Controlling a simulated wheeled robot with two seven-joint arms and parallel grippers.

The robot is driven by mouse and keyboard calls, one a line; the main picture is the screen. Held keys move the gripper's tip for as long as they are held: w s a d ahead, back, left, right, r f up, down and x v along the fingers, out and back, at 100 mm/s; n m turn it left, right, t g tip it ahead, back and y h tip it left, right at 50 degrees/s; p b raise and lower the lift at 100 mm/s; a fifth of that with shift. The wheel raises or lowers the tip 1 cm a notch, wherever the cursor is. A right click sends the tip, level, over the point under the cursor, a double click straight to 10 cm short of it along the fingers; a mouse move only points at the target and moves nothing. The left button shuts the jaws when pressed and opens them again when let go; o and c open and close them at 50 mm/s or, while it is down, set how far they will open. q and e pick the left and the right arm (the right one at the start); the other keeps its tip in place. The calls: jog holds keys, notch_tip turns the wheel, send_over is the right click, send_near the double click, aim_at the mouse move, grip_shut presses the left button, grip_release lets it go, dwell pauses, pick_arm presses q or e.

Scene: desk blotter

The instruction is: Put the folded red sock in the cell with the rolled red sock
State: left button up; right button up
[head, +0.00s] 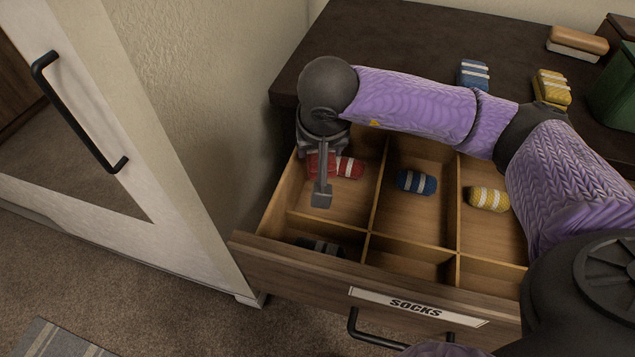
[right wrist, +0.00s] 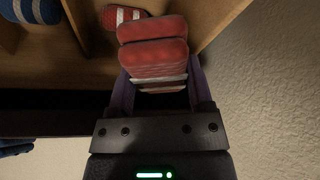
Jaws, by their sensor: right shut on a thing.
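My right gripper (head: 321,190) points down over the back left cell of the open drawer (head: 300,262). It is shut on the folded red sock (right wrist: 152,50), which has white stripes and stands between the fingers in the right wrist view. The rolled red sock (head: 352,168), also striped white, lies in that back left cell. It shows past the held sock in the right wrist view (right wrist: 120,16). In the head view the finger and the two red socks overlap, so I cannot tell the gap between them. My left gripper is not in view.
A rolled blue sock (head: 416,182) and a rolled yellow sock (head: 488,199) lie in neighbouring cells. A dark item (head: 320,246) is in the front left cell. Folded blue (head: 473,75) and yellow (head: 552,88) socks, a brush (head: 577,43) and a green box (head: 612,90) stand on the desktop.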

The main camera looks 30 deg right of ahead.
notch_tip(320, 180, down, 9)
jog(key=b, duration=0.3)
jog(key=shift+b, duration=0.4)
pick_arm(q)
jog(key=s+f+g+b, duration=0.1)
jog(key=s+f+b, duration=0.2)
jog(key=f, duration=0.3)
pick_arm(e)
notch_tip(320, 180, down, 5)
jog(key=shift+r, duration=0.2)
jog(key=shift+r+p, duration=0.2)
jog(key=shift+p, duration=0.15)
jog(key=o, duration=1.1)
jog(key=shift+r, duration=0.15)
pick_arm(q)
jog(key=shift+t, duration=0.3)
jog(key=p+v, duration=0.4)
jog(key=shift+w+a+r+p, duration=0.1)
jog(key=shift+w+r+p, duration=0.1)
jog(key=shift+p, duration=0.15)
pick_arm(e)
jog(key=v, duration=0.7)
jog(key=shift+s+r, duration=0.1)
jog(key=shift+r, duration=0.05)
